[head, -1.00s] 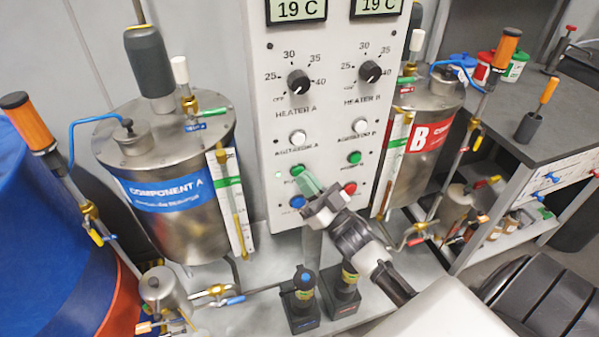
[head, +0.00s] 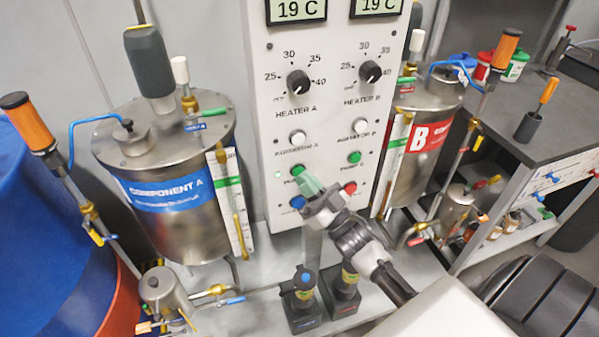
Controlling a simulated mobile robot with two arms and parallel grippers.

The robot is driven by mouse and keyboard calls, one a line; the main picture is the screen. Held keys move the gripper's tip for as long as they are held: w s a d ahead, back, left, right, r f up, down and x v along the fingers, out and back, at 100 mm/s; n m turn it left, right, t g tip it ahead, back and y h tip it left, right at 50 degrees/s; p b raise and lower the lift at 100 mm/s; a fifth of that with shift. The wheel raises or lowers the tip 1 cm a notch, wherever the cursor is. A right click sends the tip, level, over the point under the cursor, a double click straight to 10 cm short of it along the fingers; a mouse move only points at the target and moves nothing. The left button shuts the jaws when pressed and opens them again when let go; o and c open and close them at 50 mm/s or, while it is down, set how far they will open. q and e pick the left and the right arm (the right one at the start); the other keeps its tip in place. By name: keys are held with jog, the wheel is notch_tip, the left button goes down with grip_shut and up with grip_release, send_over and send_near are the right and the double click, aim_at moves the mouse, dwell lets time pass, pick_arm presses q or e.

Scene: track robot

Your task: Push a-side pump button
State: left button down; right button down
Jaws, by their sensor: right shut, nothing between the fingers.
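The a-side pump button is a green button (head: 297,169) on the left of the white control panel, below the agitator A button. My right gripper (head: 306,183) is shut and empty, with pale green fingers pointing up at the panel. Its fingertips are just below and right of the green button and overlap its lower edge in the picture. I cannot tell whether they touch it. The gripper partly covers the label under the button. My left gripper is not in view.
A blue button (head: 297,202) and a red button (head: 350,187) sit close to my gripper. Another green button (head: 354,157) is on the right. The component A tank (head: 170,215) stands left and the component B tank (head: 425,145) right. Two small dark-based pumps (head: 303,312) stand below.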

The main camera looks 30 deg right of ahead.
jog(key=shift+w, duration=0.15)
jog(key=shift+w+d, duration=0.15)
jog(key=shift+w, duration=0.15)
jog(key=shift+s, duration=0.1)
dwell(0.5)
jog(key=shift+s, duration=0.3)
jog(key=s+a+p, duration=0.1)
jog(key=s+p, duration=0.2)
jog(key=s, duration=0.3)
jog(key=shift+a, duration=0.35)
jog(key=shift+w, duration=0.1)
